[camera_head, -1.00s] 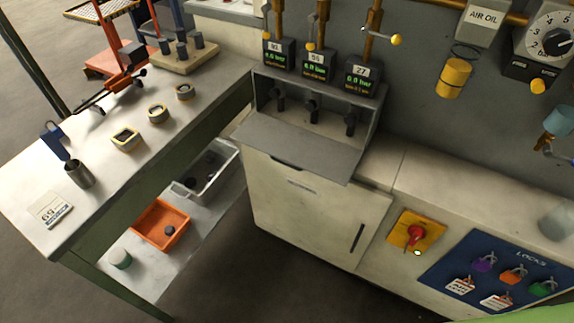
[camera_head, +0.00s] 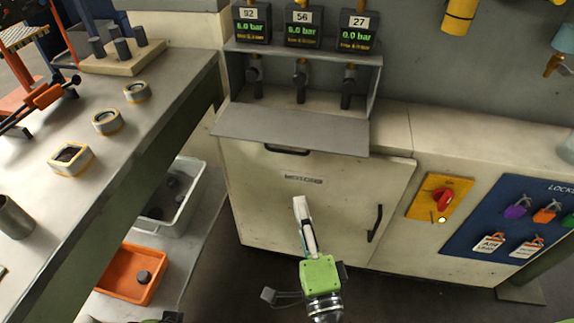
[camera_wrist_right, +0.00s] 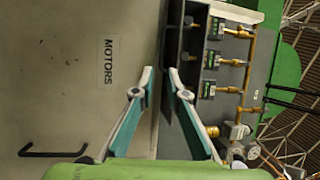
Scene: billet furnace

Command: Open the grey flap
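The grey flap (camera_head: 290,131) is a flat panel along the lower front of the valve box. It slopes outward and down, and the box front above it is open, showing three dark valves (camera_head: 301,80). In the right wrist view the flap (camera_wrist_right: 172,45) is a dark panel seen nearly edge-on, beyond the fingertips. My right gripper (camera_head: 301,201) is in front of the white cabinet door, below the flap in the picture. In the wrist view its fingers (camera_wrist_right: 160,80) are apart with nothing held. Contact with the flap is not visible. My left gripper's fingers are out of view.
The cabinet door (camera_head: 320,210) has a dark handle (camera_head: 375,223). A red switch on a yellow plate (camera_head: 441,198) and a blue lock board (camera_head: 513,220) are to the right. A workbench (camera_head: 130,120) stands left, with an orange bin (camera_head: 112,283) and a grey bin (camera_head: 185,205) below.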

